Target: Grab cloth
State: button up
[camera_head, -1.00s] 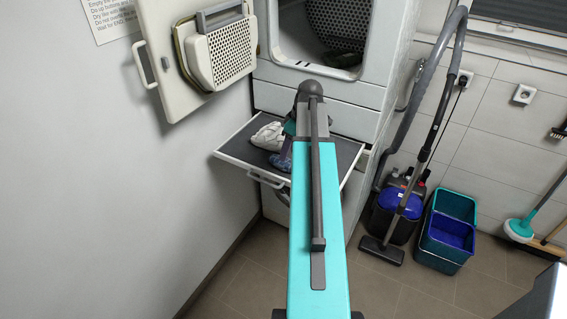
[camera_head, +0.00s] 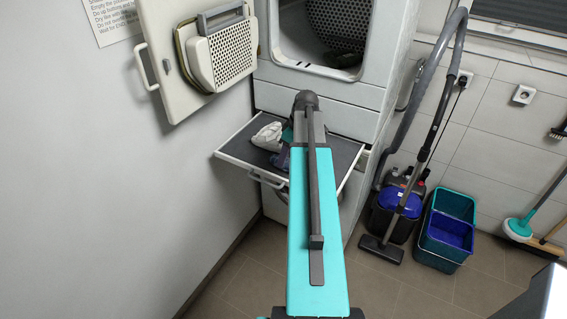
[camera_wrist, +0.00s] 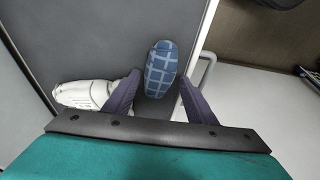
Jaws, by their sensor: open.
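A blue cloth with a light grid pattern (camera_wrist: 161,66) lies folded on the grey pull-out shelf (camera_wrist: 75,38). The blue cloth appears between and beyond the fingertips; the white one is outside the left finger. I cannot tell whether the fingers touch either cloth. In the head view the fingers are hidden behind my arm.
The dryer (camera_head: 371,72) stands above the shelf, its door (camera_head: 188,55) open to the left. Something dark lies inside the drum (camera_head: 342,58). A vacuum cleaner (camera_head: 398,204) and buckets (camera_head: 447,232) stand on the floor at right. A wall is close on the left.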

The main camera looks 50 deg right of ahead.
jog(key=shift+p+x, duration=0.6)
jog(key=shift+x, duration=1.1)
jog(key=shift+c, duration=0.4)
jog(key=c, duration=0.7)
